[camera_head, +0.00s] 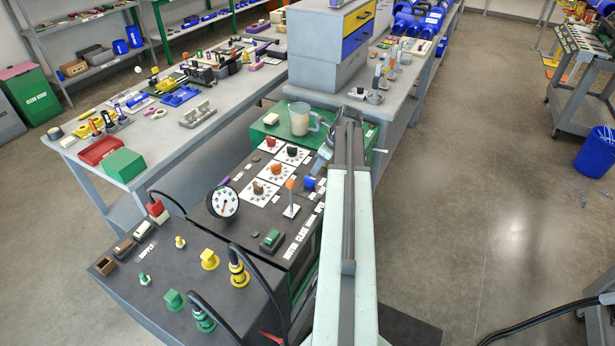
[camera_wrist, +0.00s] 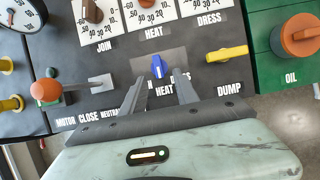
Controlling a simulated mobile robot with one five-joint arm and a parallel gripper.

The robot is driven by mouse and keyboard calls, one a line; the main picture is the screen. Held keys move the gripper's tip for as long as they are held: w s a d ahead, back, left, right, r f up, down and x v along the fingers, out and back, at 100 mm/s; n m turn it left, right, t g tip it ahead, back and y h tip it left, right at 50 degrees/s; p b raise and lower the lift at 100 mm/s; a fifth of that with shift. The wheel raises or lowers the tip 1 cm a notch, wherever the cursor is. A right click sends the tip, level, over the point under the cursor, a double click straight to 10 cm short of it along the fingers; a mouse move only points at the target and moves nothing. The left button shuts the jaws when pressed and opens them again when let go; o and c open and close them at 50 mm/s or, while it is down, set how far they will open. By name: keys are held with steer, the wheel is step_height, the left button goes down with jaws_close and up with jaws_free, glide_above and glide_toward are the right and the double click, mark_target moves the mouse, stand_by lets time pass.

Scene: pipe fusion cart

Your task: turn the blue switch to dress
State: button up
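The blue switch (camera_wrist: 158,66) is a small knob on a grey plate on the dark panel, and it also shows in the head view (camera_head: 309,183). It looks roughly upright in the wrist view. Below it I read HEAT and, partly covered, DRESS; one label to the left is hidden by a finger. My gripper (camera_wrist: 159,82) is open. Its two fingers lie to the lower left and lower right of the switch, with the knob between and just beyond their tips. I cannot tell whether they touch it.
An orange-knobbed lever (camera_wrist: 46,90) stands left of the switch. A yellow handle (camera_wrist: 227,53) marked DUMP is to the right. Dials marked JOIN, HEAT and DRESS lie above. A green box with an orange knob (camera_wrist: 299,36), marked OIL, is at the far right.

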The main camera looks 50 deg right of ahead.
mark_target(311, 178)
steer(key=b+x, duration=0.5)
steer(key=x, duration=0.2)
steer(key=shift+w+a+b, duration=0.1)
steer(key=shift+a+b, duration=0.1)
steer(key=shift+b, duration=0.1)
steer(key=shift+r, duration=0.1)
jaws_close()
